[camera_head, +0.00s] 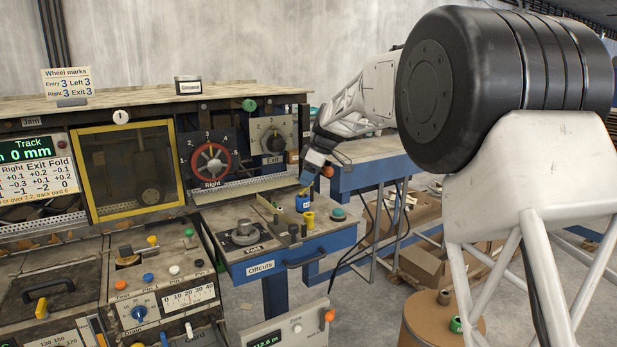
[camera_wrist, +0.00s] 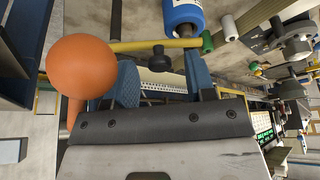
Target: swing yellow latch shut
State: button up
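A thin yellow bar (camera_wrist: 150,45), which looks like the latch, crosses the wrist view just beyond my fingertips. In the head view a slanted yellow bar (camera_head: 267,204) lies over the offcuts bench; I cannot tell for sure that it is the same part. My gripper (camera_wrist: 160,75) has its two blue fingers apart, with nothing seen held between them. In the head view my gripper (camera_head: 308,178) points down above the bench, near a blue can (camera_head: 303,203). Contact between fingers and bar cannot be told.
An orange ball knob (camera_wrist: 80,67) is close beside my left finger in the wrist view. A blue bottle-like cylinder (camera_wrist: 183,14) is beyond the fingers. The offcuts bench (camera_head: 262,267) carries a grey round fitting (camera_head: 244,233) and short yellow post (camera_head: 309,219). A yellow-framed window (camera_head: 88,178) stands left.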

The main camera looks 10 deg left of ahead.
dwell(0.3)
jog(key=v, duration=0.7)
jog(key=shift+r, duration=0.3)
jog(key=shift+d, duration=0.25)
jog(key=s+d+m+t+h, duration=0.2)
jog(key=s+d+m, duration=0.7)
jog(key=s+d, duration=1.6)
jog(key=s+d+f+m, duration=0.3)
jog(key=s+d+f, duration=0.1)
jog(key=s, duration=0.6)
jog(key=s+d+f+m+h, duration=0.1)
jog(key=s+d+f+m, duration=0.2)
jog(key=s, duration=0.7)
jog(key=s+d+f+m+h, duration=0.1)
jog(key=s+d+f+m, duration=0.2)
jog(key=s+d+f, duration=0.4)
jog(key=s, duration=0.4)
jog(key=shift+t, duration=0.3)
